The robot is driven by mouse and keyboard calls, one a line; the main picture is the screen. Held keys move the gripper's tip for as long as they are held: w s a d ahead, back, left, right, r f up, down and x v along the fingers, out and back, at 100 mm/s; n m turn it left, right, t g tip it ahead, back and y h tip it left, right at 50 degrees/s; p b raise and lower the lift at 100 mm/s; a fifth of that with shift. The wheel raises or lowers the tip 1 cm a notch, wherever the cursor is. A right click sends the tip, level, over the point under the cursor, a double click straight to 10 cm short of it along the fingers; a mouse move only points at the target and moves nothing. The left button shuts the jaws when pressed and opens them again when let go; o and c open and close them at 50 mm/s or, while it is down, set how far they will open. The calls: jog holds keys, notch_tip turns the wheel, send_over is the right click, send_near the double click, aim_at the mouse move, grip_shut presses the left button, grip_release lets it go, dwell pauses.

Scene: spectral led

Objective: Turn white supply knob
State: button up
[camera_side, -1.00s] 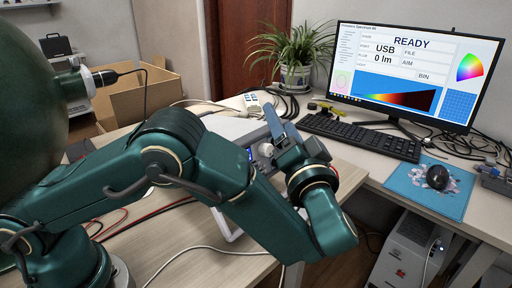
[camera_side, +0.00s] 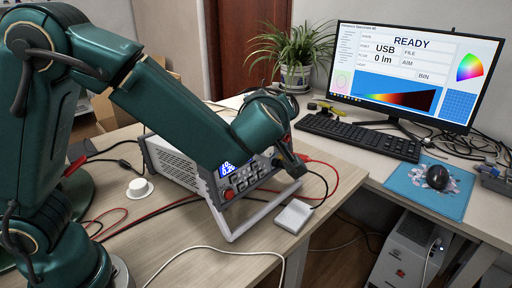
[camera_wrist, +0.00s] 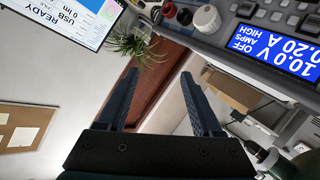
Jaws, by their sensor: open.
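The power supply (camera_side: 180,165) stands on the table with its lit blue display (camera_side: 231,168) facing front right. In the wrist view, its display (camera_wrist: 275,48) reads 10.0 V, 0.20 A and OFF. The white supply knob (camera_wrist: 207,18) is at the top of the wrist view, on the panel beside the display. In the side view, my arm hides the knob. My gripper (camera_wrist: 158,74) is open and empty. Its fingers appear below and left of the knob in the wrist picture, apart from it. In the side view, my wrist covers most of the gripper.
Red and black leads run from the supply's front. A small white box (camera_side: 293,216) lies near the table's front edge. A white round piece (camera_side: 140,188) sits left of the supply. The monitor (camera_side: 405,75), keyboard (camera_side: 362,136) and plant (camera_side: 293,50) are behind to the right.

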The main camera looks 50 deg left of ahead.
aim_at(266, 152)
jog(key=s+f+n+h, duration=0.4)
jog(key=f+n+h, duration=0.15)
jog(key=n, duration=0.25)
jog(key=x, duration=0.5)
jog(key=shift+d+f, duration=0.15)
jog(key=shift+f, duration=0.05)
jog(key=shift+r+g, duration=0.1)
jog(key=shift+g, duration=0.5)
jog(key=shift+s+d+r+h, duration=0.15)
jog(key=shift+s+r+h, duration=0.1)
jog(key=a+v, duration=0.1)
jog(key=v, duration=0.3)
jog(key=w+d+m+t+h, duration=0.1)
jog(key=w+d+m+t, duration=0.15)
jog(key=d+m, duration=0.65)
jog(key=w+d+m+t+h, duration=0.15)
jog(key=w+d+m, duration=0.25)
jog(key=d+m, duration=0.5)
jog(key=w+d+r+m+t+h, duration=0.1)
jog(key=d+r+m+t+h, duration=0.3)
jog(key=m, duration=1.6)
jog(key=d+r, duration=0.4)
jog(key=d, duration=0.2)
jog(key=shift+d+m+t, duration=0.3)
jog(key=shift+d+t, duration=0.1)
